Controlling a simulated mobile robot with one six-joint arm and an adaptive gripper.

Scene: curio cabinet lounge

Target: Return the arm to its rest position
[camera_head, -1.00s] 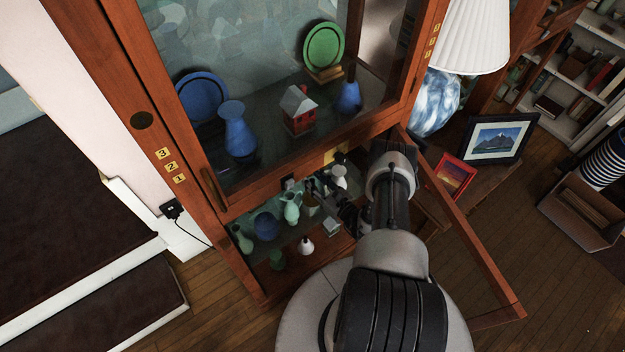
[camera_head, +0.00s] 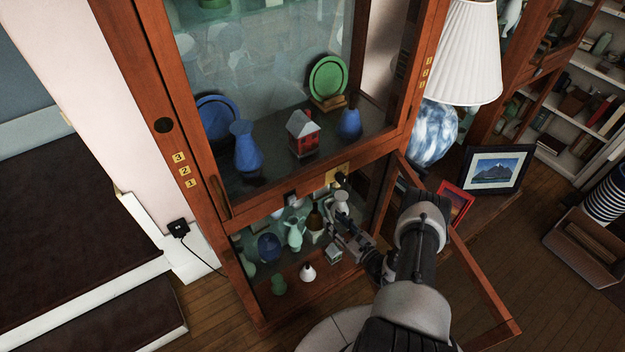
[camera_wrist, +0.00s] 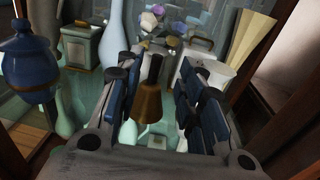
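My arm reaches from the lower right into the open lower compartment of the wooden cabinet (camera_head: 205,150). My gripper (camera_head: 338,226) is beside the small objects on the lower shelf. In the wrist view the two fingers of my gripper (camera_wrist: 156,84) stand well apart. A brown bell-shaped object (camera_wrist: 149,102) with a dark handle shows between and beyond them; I see no finger touching it. It also shows in the head view (camera_head: 314,220), left of the gripper.
The open cabinet door (camera_head: 480,280) stands right of my arm. On the lower shelf are a pale green vase (camera_head: 295,236), a blue jar (camera_head: 269,247), a small white vase (camera_head: 307,272) and a small grey box (camera_head: 334,254). A lamp (camera_head: 470,60) stands right of the cabinet.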

